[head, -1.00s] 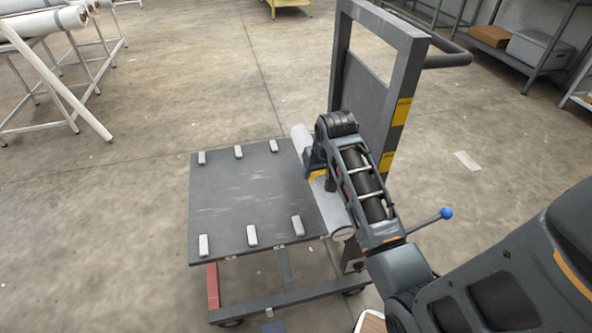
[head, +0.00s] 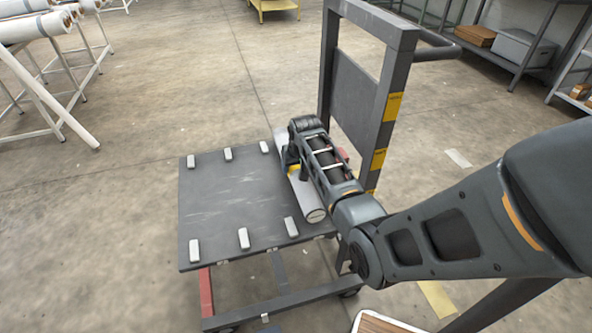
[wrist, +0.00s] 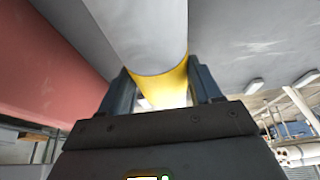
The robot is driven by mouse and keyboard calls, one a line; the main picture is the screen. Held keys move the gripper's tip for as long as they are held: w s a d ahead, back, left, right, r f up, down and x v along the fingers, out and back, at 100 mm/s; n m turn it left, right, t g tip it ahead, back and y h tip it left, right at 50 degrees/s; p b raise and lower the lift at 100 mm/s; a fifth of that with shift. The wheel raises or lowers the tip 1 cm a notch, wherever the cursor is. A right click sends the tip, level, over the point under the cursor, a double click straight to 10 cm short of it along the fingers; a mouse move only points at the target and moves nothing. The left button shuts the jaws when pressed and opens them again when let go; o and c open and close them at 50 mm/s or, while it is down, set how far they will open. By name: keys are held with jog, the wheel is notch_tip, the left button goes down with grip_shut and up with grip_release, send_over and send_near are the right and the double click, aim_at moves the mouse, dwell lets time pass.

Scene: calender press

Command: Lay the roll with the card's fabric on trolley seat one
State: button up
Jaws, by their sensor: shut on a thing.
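My gripper (head: 293,170) is shut on a pale grey roll (head: 309,201) at the handle end of the dark trolley (head: 225,205). In the wrist view the fingers (wrist: 162,88) grip the roll (wrist: 150,30), with a yellow curved surface between them. The roll lies just right of the rightmost pair of light blocks (head: 291,227), roughly in line with them. I cannot tell whether it touches the deck or hangs slightly above it. My arm hides part of its right side. No card is visible.
Other pairs of blocks (head: 243,238) on the deck are empty. White rolls on a rack (head: 30,27) stand at far left, shelves (head: 510,50) at far right.

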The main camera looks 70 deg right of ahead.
jog(key=shift+f, duration=0.85)
jog(key=shift+f, duration=0.1)
jog(key=o, duration=1.4)
